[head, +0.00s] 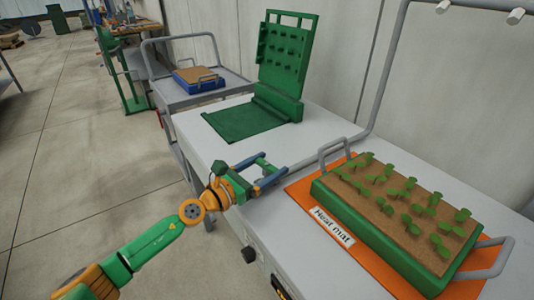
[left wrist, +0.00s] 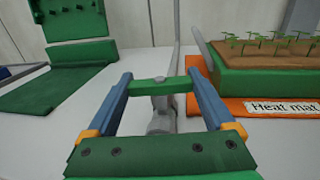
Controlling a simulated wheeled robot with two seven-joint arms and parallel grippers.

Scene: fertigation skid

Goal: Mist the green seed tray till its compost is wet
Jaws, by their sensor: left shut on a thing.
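The green seed tray (head: 375,235) sits on the orange heat mat (head: 300,197) at the right, with light brown compost and several seedlings. It also shows at the right of the left wrist view (left wrist: 262,84). My left gripper (head: 270,168) is shut on a green bar-shaped handle (left wrist: 160,87), which spans between its blue fingers. The handle lies over a grey fitting (left wrist: 160,118) on the grey pipe (head: 372,130), left of the tray. White nozzles (head: 517,15) hang from the pipe above the tray. I see no spray. My right gripper is out of view.
A green upright panel with a flat base (head: 282,75) stands on the white bench (head: 200,122) behind my left gripper. A grey trolley (head: 178,97) with a blue tray (head: 200,84) stands farther left.

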